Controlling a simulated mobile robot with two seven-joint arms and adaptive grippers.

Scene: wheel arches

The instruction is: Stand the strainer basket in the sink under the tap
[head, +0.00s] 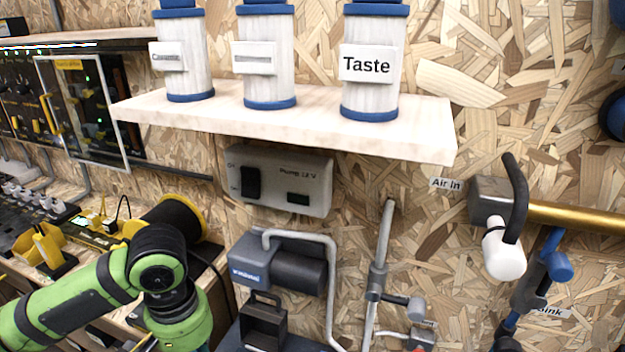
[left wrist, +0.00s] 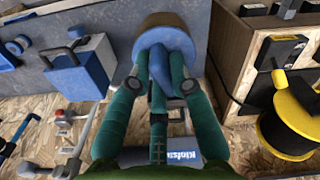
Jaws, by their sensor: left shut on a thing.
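My left gripper (left wrist: 163,84) shows in the left wrist view with its green fingers shut on a rounded blue piece (left wrist: 165,45) with a brown top part. I take this for the strainer basket, but the fingers cover much of it and no mesh shows. In the head view my green left arm enters at lower left and the gripper itself is out of sight. A sign reading "Sink" (head: 550,312) is on the wall at lower right, beside a blue-handled valve (head: 557,265). I cannot make out a sink basin or a tap spout. My right gripper is not in view.
A shelf (head: 290,128) with several white canisters crosses the upper middle. A pump switch box (head: 278,180), a grey pump (head: 280,265) and pipes sit below it. A wooden box (left wrist: 265,50) and a yellow reel (left wrist: 290,115) stand right of the gripper in the wrist view.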

